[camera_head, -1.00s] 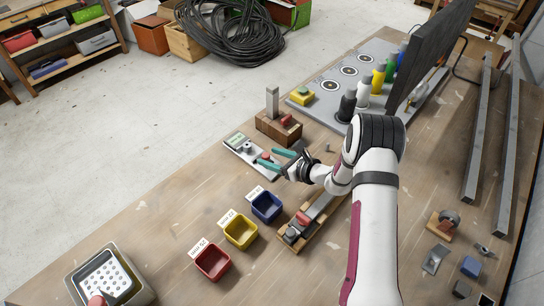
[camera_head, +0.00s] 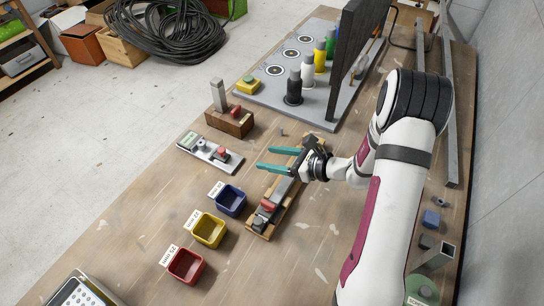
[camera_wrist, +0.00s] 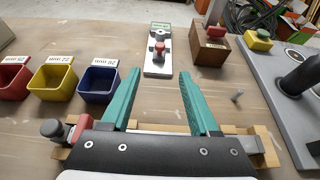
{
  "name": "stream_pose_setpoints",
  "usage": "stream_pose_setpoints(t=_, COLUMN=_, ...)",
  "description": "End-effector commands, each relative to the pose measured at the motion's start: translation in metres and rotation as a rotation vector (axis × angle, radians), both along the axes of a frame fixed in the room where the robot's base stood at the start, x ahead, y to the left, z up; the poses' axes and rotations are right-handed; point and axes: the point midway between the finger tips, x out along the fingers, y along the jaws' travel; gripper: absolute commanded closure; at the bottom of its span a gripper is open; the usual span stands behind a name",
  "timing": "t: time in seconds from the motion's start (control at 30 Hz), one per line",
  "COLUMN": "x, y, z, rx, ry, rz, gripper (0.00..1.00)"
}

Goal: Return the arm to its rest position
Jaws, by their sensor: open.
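My gripper (camera_head: 262,159) is open and empty, its two teal fingers apart and pointing left in the head view. It is above the wooden workbench (camera_head: 130,215), over a wooden holder with a red-and-grey tool (camera_head: 268,207). In the wrist view the teal fingers (camera_wrist: 160,88) spread on either side of bare bench, with a grey device with a red knob (camera_wrist: 158,55) beyond them. My arm reaches in from the lower right of the head view. The holder is partly hidden under the gripper in the wrist view.
Blue (camera_head: 231,201), yellow (camera_head: 209,230) and red (camera_head: 185,266) bins stand left of the gripper. A wooden block with a grey post (camera_head: 229,122) is farther back. A grey board (camera_head: 300,100) carries several bottles beside a dark upright panel (camera_head: 355,50). A coiled hose (camera_head: 165,30) lies beyond the bench.

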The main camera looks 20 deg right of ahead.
Motion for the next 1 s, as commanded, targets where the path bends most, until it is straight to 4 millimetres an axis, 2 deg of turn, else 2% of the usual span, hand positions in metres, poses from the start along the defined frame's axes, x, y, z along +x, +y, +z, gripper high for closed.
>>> stream_pose_setpoints(t=0.33, x=0.0, y=0.001, z=0.001, rx=-0.001, ry=-0.001, rz=0.003, gripper=0.39)
stream_pose_setpoints(t=0.4, x=-0.003, y=0.011, z=0.011, rx=-0.019, ry=-0.016, rz=0.052, gripper=0.39)
stream_pose_setpoints(t=0.47, x=-0.015, y=0.033, z=0.033, rx=-0.063, ry=-0.047, rz=0.165, gripper=0.39)
stream_pose_setpoints(t=0.57, x=-0.07, y=0.091, z=0.086, rx=-0.216, ry=-0.131, rz=0.512, gripper=0.39)
stream_pose_setpoints(t=0.6, x=-0.105, y=0.111, z=0.103, rx=-0.308, ry=-0.166, rz=0.684, gripper=0.39)
stream_pose_setpoints(t=0.67, x=-0.16, y=0.128, z=0.119, rx=-0.461, ry=-0.212, rz=0.926, gripper=0.39)
stream_pose_setpoints(t=0.7, x=-0.193, y=0.129, z=0.124, rx=-0.571, ry=-0.238, rz=1.07, gripper=0.39)
stream_pose_setpoints(t=0.8, x=-0.256, y=0.112, z=0.127, rx=-0.839, ry=-0.284, rz=1.348, gripper=0.39)
stream_pose_setpoints(t=0.9, x=-0.286, y=0.086, z=0.125, rx=-1.05, ry=-0.309, rz=1.506, gripper=0.39)
stream_pose_setpoints(t=1.0, x=-0.298, y=0.07, z=0.125, rx=-1.165, ry=-0.316, rz=1.575, gripper=0.39)
